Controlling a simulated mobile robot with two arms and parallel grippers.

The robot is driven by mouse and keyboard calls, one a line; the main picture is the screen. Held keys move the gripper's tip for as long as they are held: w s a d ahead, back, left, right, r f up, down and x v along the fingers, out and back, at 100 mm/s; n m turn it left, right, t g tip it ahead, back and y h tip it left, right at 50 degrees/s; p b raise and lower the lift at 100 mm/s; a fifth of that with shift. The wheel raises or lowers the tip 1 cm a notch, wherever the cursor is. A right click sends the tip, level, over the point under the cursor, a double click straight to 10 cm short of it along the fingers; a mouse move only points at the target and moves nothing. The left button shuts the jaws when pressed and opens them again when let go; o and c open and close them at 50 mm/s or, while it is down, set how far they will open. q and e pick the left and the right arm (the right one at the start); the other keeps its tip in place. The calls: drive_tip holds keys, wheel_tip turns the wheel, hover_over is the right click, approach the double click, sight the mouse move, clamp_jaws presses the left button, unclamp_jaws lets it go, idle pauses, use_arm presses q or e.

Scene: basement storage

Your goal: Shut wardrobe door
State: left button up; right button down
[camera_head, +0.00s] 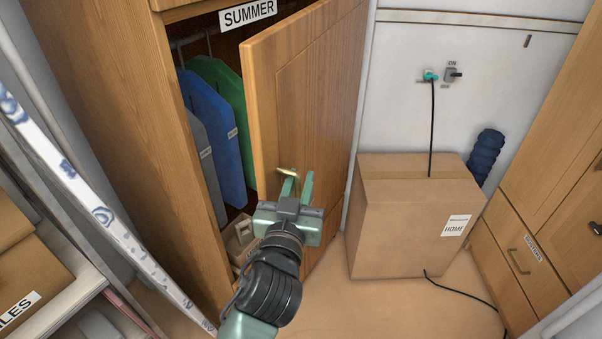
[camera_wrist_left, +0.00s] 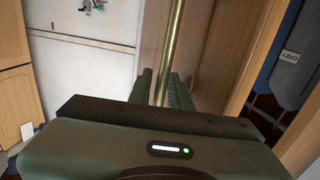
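The wooden wardrobe door (camera_head: 305,95) stands ajar on the wardrobe (camera_head: 130,110), swung outward toward the right. A brass handle (camera_head: 287,171) is on its face; in the left wrist view the handle (camera_wrist_left: 173,45) is a long bar running up the picture. My left gripper (camera_head: 297,185) is at the handle. Its two green fingers are parted, with a gap between them. In the left wrist view the bar reaches down between the fingers (camera_wrist_left: 162,88); firm contact cannot be made out. My right gripper is in neither view.
Grey, blue and green garment-like panels (camera_head: 213,110) hang inside the wardrobe, with a box (camera_head: 240,238) below. Wooden cabinets (camera_head: 555,180) line the right.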

use_arm(q)
drive_tip(key=shift+w+d, duration=0.1)
drive_tip(key=shift+w, duration=0.4)
clamp_jaws()
idle(1.1)
